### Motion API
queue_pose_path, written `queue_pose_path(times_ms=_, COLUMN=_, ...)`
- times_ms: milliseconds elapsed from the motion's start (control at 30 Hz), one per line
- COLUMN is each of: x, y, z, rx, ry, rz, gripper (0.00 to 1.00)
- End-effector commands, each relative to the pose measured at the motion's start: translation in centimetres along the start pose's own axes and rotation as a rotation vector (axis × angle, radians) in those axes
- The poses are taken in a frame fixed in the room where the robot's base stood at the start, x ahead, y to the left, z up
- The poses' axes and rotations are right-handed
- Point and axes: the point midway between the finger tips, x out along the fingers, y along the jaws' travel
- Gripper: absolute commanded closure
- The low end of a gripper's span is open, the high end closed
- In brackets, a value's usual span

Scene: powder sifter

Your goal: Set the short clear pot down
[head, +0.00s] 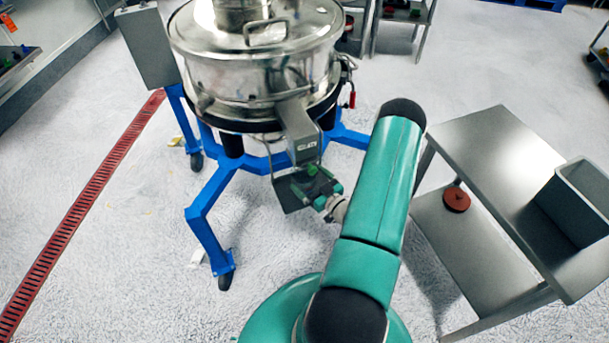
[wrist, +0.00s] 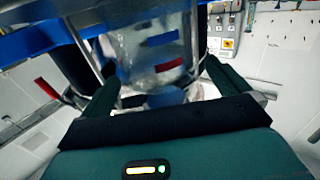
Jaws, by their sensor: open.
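My gripper (head: 314,182) is below the slanted outlet (head: 301,138) of the steel sifter, at the dark square plate (head: 290,197). In the wrist view its two dark green fingers (wrist: 152,78) are spread apart. A clear, see-through shape, which looks like the short clear pot (wrist: 143,52), shows between them with blue and red patches on or behind it. I cannot tell whether the fingers touch it or what its base rests on. In the head view I cannot make out the pot among the fingers and outlet.
The sifter (head: 255,75) stands on a blue wheeled frame (head: 208,205) close around the plate. A steel table (head: 490,150) at the right holds a grey bin (head: 578,205); a red-brown round thing (head: 456,199) lies on its lower shelf. Open floor lies left of the frame.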

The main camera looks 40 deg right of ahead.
Motion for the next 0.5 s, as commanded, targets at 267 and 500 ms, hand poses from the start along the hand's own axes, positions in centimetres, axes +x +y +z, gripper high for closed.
queue_pose_path(times_ms=267, x=-6.0, y=0.0, z=0.0, rx=0.001, ry=-0.002, rz=0.002, gripper=0.00)
queue_pose_path(times_ms=500, x=-8.3, y=0.0, z=0.0, rx=-0.001, ry=0.000, rz=0.000, gripper=0.00)
